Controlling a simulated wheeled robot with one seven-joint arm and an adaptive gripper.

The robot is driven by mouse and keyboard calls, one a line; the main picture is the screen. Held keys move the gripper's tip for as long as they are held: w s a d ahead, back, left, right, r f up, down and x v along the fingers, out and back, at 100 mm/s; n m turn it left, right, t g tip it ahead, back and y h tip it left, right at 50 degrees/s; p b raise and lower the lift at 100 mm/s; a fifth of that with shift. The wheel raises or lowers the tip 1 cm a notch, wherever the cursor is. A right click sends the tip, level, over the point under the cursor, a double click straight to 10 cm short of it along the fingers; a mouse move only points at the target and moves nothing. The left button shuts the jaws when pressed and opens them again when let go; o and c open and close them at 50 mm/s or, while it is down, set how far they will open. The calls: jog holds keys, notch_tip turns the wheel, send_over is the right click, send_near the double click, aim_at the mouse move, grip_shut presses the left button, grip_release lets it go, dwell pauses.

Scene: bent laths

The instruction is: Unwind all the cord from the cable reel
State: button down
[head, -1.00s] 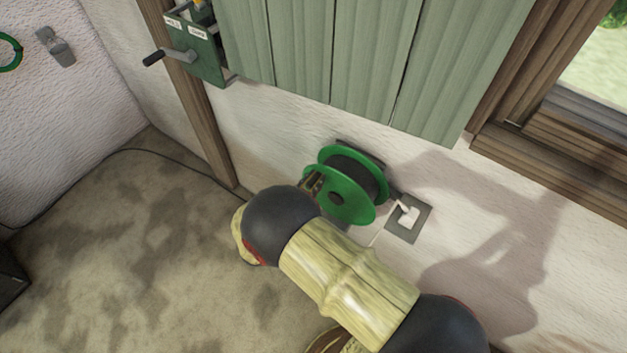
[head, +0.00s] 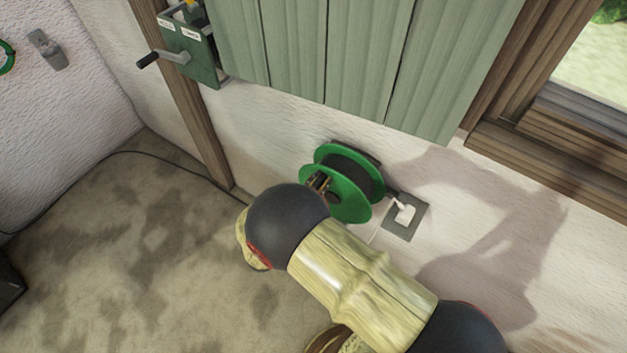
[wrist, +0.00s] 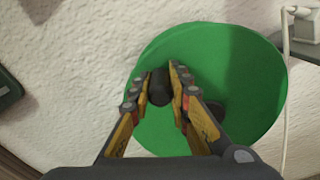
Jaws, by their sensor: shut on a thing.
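The cable reel (head: 352,196) is mounted on the wall below the green boards. It has green flanges, with dark cord (head: 361,174) wound between them. In the wrist view the front flange (wrist: 240,75) fills the middle, and a dark knob (wrist: 160,87) stands out from it, left of the dark hub (wrist: 214,109). My gripper (wrist: 161,80) is shut on this knob, one finger on each side. In the head view my gripper (head: 319,183) is at the left part of the flange, and my arm hides some of the lower area.
A wall plate with a white fitting (head: 405,213) is right of the reel. A green crank box (head: 190,50) hangs at upper left. A dark cable (head: 165,157) runs across the floor near the wall. A wooden window frame (head: 545,140) is at right.

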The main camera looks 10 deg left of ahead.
jog(key=shift+s+d+r+m, duration=0.1)
jog(key=shift+s+d+m, duration=0.1)
jog(key=shift+d+m, duration=0.3)
jog(key=shift+s+d+r+m, duration=0.1)
jog(key=shift+s+d+m, duration=0.1)
jog(key=shift+d+m, duration=0.3)
jog(key=c, duration=1.7)
grip_release()
jog(key=shift+c, duration=0.2)
jog(key=shift+o, duration=0.5)
jog(key=shift+a, duration=0.1)
jog(key=v, duration=1.2)
